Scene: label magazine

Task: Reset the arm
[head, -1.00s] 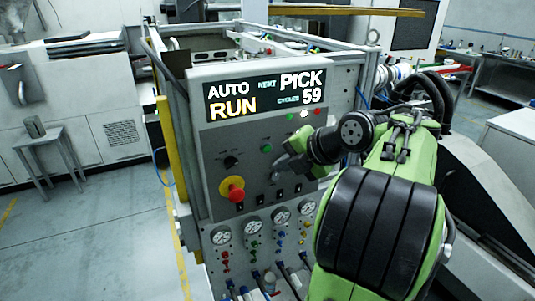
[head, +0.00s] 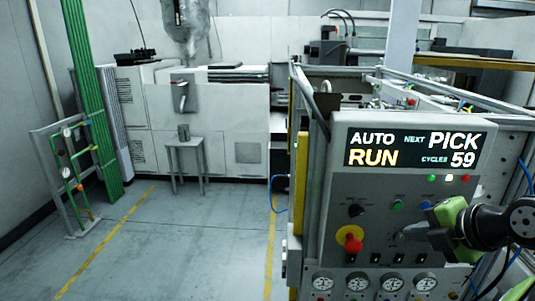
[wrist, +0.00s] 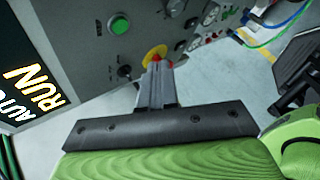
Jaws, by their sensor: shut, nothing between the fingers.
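My gripper (head: 404,235) shows at the right of the head view, in front of the control panel (head: 338,180). In the wrist view its grey fingers (wrist: 156,70) are together, with nothing between them. The red emergency stop button (head: 350,242) with its yellow collar is left of the gripper in the head view. In the wrist view the button (wrist: 155,57) lies just beyond the fingertips, partly hidden; I cannot tell how far apart they are. The lit display (head: 413,148) reads AUTO RUN, PICK and 59. My arm is partly cut off by the right edge.
The panel carries switches, a green button (head: 397,204) and a row of gauges (head: 357,282). A metal frame stands behind it. A small grey table (head: 186,147) and a green pipe stand (head: 72,180) are at left. The floor (head: 190,245) between is clear.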

